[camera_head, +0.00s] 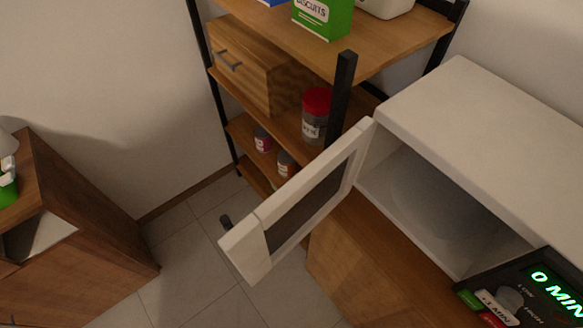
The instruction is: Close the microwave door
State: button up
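The white microwave (480,110) stands on a wooden cabinet at the right of the head view. Its door (305,205) is swung wide open, hinged at the cavity's left edge and reaching out toward the lower left. The door has a white frame and a dark window. The control panel (530,295) has a green lit display. My gripper is not in the picture.
A shelf unit behind the door holds a green biscuits box (322,18), a wooden drawer box (255,65), a red-lidded jar (316,115) and small jars (263,140). A wooden cabinet (85,235) stands at left. Tiled floor (190,270) between is clear.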

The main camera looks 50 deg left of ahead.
aim_at(260, 242)
jog(key=k+j+u, duration=0.1)
jog(key=j, duration=0.25)
jog(key=k+j, duration=0.1)
jog(key=j, duration=0.25)
jog(key=k+j+u, duration=0.15)
jog(key=j, duration=0.2)
jog(key=j+u, duration=0.1)
jog(key=j, duration=0.25)
jog(key=k, duration=0.05)
